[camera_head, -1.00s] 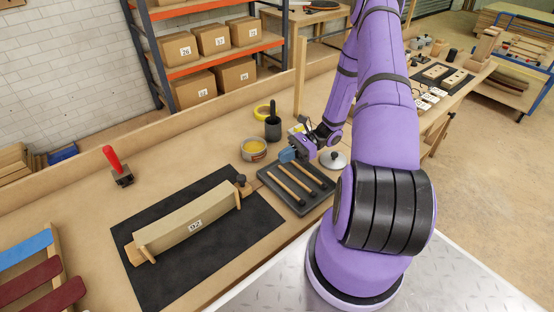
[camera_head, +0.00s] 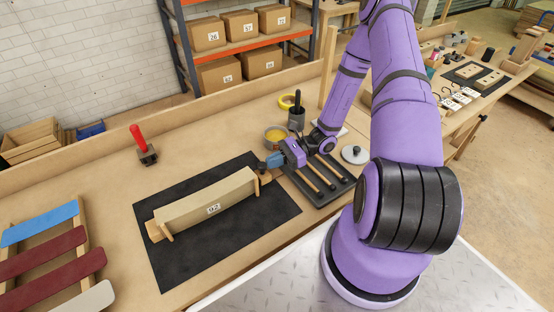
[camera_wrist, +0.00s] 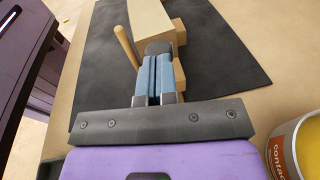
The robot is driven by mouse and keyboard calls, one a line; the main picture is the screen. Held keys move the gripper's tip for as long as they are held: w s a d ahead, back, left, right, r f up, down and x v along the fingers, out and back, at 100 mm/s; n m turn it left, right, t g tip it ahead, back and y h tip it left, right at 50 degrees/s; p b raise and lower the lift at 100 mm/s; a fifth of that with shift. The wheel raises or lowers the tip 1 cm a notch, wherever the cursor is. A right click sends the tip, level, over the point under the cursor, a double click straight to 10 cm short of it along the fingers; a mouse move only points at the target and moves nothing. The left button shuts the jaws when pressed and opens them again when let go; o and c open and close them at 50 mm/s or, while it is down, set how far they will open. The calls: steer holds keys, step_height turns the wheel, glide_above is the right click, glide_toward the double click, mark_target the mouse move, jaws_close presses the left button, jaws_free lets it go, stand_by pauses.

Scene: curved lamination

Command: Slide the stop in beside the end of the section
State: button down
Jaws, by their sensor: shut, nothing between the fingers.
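The section, a pale curved wooden piece labelled 92 (camera_head: 207,207), lies on a black mat (camera_head: 245,228). It also shows at the top of the wrist view (camera_wrist: 150,20). My gripper (camera_head: 264,165) is at the section's right end, its blue fingers shut and empty. In the wrist view, the fingertips (camera_wrist: 157,58) are at a dark round knob (camera_wrist: 158,47) by a small wooden block (camera_wrist: 179,74), which I take to be the stop. The fingers partly hide both, and I cannot tell whether they touch the knob or whether the block touches the section.
A dark tray with wooden-handled tools (camera_head: 322,190) lies right of my gripper. A yellow-filled tin (camera_head: 276,136) and a dark pot (camera_head: 297,118) stand behind it. A red-handled clamp (camera_head: 143,146) stands at the back left. The mat's front part is clear.

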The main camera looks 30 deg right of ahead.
steer(key=shift+a, duration=0.75)
steer(key=shift+s+a, duration=0.1)
steer(key=shift+a, duration=0.2)
steer(key=shift+d, duration=0.35)
steer(key=d, duration=0.4)
steer(key=s+d+r, duration=0.1)
steer(key=d, duration=0.4)
steer(key=s+d, duration=0.1)
steer(key=d, duration=0.4)
steer(key=shift+d+r, duration=0.2)
steer(key=shift+r, duration=0.15)
